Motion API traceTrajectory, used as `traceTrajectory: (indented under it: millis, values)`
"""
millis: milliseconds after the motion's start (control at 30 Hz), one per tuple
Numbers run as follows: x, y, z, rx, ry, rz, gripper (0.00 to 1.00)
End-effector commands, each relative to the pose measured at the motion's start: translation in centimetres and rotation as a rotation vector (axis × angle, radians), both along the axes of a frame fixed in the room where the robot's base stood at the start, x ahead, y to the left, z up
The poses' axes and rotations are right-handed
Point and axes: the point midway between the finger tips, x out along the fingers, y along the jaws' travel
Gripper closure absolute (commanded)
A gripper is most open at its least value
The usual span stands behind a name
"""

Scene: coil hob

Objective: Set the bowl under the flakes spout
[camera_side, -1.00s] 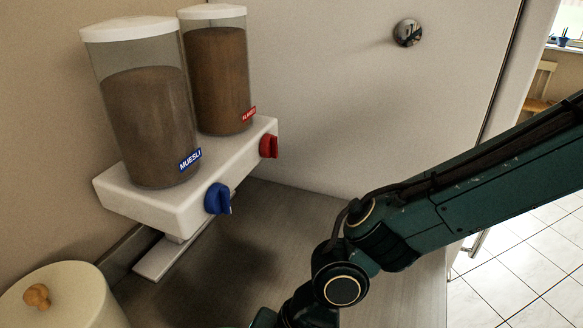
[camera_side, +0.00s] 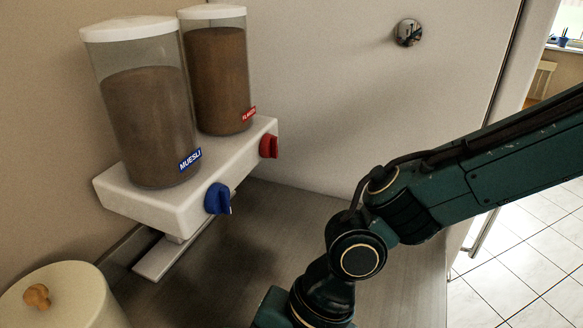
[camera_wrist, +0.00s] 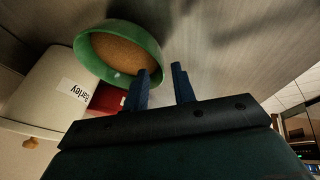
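The green bowl (camera_wrist: 155,52), with a brown inner surface, shows in the wrist view; it is not in the side view. My gripper (camera_wrist: 163,70) has its two blue fingers apart with a gap between them. The left finger overlaps the bowl's near right rim in the picture; I cannot tell whether they touch. In the side view the fingertips are out of frame below. The flakes dispenser (camera_side: 218,75) has a red label and a red knob (camera_side: 269,146). Its spout is hidden under the white shelf (camera_side: 150,205).
The muesli dispenser (camera_side: 150,125) with its blue knob (camera_side: 218,198) stands left of the flakes one. A cream canister (camera_side: 70,295), labelled Barley in the wrist view (camera_wrist: 45,90), is at lower left. A red object (camera_wrist: 105,98) lies beside the bowl. Grey counter (camera_side: 290,215) is clear below the knobs.

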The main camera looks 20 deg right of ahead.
Motion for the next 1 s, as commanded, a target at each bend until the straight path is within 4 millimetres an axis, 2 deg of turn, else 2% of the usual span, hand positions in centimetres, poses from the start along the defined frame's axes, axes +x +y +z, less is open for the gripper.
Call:
traceTrajectory:
  millis: [300, 500, 700, 1000]
  values:
    - [0.6, -2.4, 4.8, 0.002, -0.002, -0.003, 0.74]
    - [0.8, -3.4, 6.8, 0.001, -0.001, -0.002, 0.74]
    - [0.8, -3.8, 7.6, -0.001, 0.0, -0.001, 0.74]
    - [0.8, -3.9, 7.6, -0.001, 0.0, -0.001, 0.74]
